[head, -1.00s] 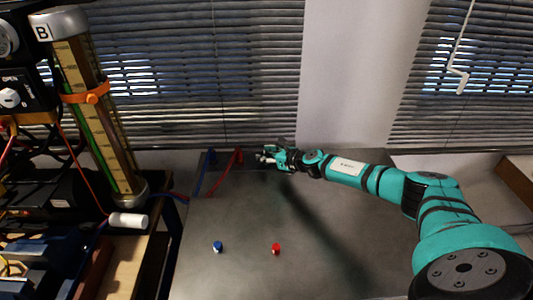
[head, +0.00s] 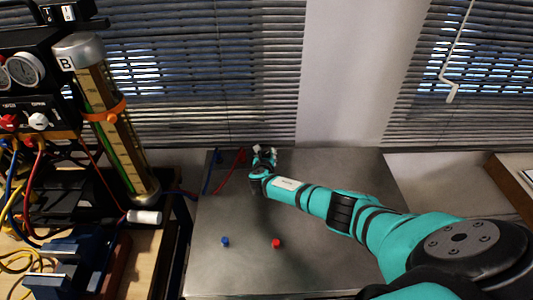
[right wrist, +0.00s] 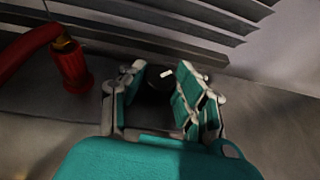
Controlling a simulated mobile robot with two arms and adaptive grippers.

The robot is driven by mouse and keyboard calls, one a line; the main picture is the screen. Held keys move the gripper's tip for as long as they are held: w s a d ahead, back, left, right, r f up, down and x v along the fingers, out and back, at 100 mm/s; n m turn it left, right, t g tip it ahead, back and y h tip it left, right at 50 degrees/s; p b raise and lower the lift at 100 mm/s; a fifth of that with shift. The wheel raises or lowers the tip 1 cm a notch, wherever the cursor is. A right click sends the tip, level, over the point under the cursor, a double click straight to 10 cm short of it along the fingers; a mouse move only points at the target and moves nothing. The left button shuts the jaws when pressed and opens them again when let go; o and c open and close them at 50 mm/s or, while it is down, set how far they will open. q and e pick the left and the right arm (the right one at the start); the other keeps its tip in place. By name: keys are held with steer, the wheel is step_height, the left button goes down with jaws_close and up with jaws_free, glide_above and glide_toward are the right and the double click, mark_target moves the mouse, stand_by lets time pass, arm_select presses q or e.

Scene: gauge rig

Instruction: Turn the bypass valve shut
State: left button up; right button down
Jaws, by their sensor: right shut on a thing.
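My right gripper (head: 264,153) is at the back of the grey table, beside the red hose, pointing at the window side. In the right wrist view its two fingers (right wrist: 162,84) stand on either side of a dark round knob (right wrist: 158,80) with a white mark. I take this knob to be the bypass valve. The gripper is shut on it, though the exact contact is partly hidden by the fingers. In the head view the knob is too small and covered to make out. My left gripper is not in view.
A red hose (head: 229,173) and a blue hose (head: 210,172) end left of the gripper. A blue cap (head: 225,241) and a red cap (head: 276,243) lie on the grey table (head: 320,255). The gauge rig with tube B (head: 115,135) stands at left. Blinds close off the back.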

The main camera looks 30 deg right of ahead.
steer(key=shift+w+a+f+m+g+h+b, duration=0.1)
steer(key=shift+a+f+m+g+h+b, duration=0.1)
steer(key=shift+m+g+h+b, duration=0.3)
steer(key=m+g+h+b, duration=0.1)
steer(key=m+g+b, duration=0.1)
steer(key=b, duration=0.1)
steer(key=m+g+h+b, duration=0.1)
steer(key=m+b, duration=0.1)
steer(key=b, duration=0.1)
steer(key=m+g+h+b, duration=0.1)
steer(key=m+g+b, duration=0.1)
steer(key=b, duration=0.2)
steer(key=shift+w+f+g+h, duration=0.1)
steer(key=shift+w+g+h, duration=0.2)
steer(key=shift+h, duration=0.1)
steer(key=shift+r+m+g+b, duration=0.35)
steer(key=shift+m+g+b, duration=0.2)
steer(key=shift+b, duration=0.5)
steer(key=c, duration=0.9)
jaws_free()
steer(key=shift+c, duration=0.2)
steer(key=v, duration=1.2)
steer(key=shift+a+f, duration=0.1)
steer(key=shift+f, duration=0.05)
